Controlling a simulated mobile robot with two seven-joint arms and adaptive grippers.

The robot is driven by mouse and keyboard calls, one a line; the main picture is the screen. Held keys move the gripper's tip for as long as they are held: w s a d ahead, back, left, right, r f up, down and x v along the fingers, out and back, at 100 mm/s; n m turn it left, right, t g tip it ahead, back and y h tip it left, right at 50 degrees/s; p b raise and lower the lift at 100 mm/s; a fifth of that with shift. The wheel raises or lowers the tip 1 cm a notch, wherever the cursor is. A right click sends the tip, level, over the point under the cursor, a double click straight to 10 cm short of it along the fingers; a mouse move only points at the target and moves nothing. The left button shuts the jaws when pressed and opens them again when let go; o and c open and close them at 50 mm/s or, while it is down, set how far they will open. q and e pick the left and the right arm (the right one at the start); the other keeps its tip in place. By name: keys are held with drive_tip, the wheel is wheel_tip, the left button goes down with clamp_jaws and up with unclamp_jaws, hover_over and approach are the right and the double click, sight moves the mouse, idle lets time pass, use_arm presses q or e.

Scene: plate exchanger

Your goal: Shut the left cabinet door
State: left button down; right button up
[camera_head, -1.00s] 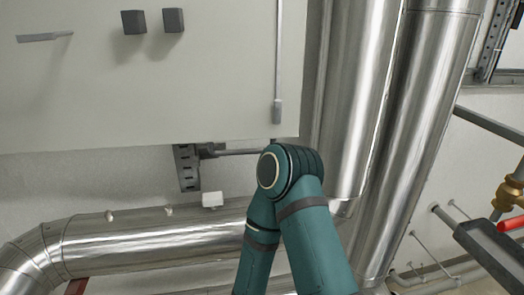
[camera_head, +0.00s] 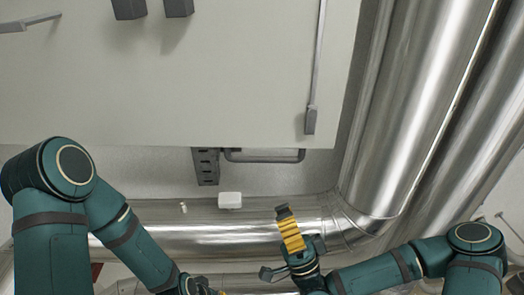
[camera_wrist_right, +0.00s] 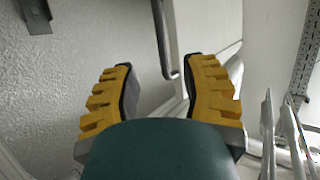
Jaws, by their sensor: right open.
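The pale cabinet front (camera_head: 200,85) fills the upper left of the head view. A grey lever (camera_head: 30,22) is at its left and a long vertical rod (camera_head: 317,70) near its right edge. I cannot tell how far its door stands open. My right gripper (camera_head: 275,242) is open and empty, below the cabinet's lower edge and in front of the pipe. In the right wrist view its yellow fingers are spread, with a pale panel (camera_wrist_right: 205,25) and a dark bar (camera_wrist_right: 160,35) beyond them. My left gripper (camera_head: 208,288) is mostly cut off at the bottom edge.
A shiny horizontal pipe (camera_head: 180,238) runs below the cabinet and joins thick upright pipes (camera_head: 410,100) at the right. A slotted bracket (camera_head: 205,166), a grey bar (camera_head: 265,156) and a small white box (camera_head: 230,200) are under the cabinet.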

sight(261, 159)
drive_tip(key=p+x, duration=0.3)
drive_tip(key=x, duration=1)
drive_tip(key=shift+s, duration=0.1)
clamp_jaws()
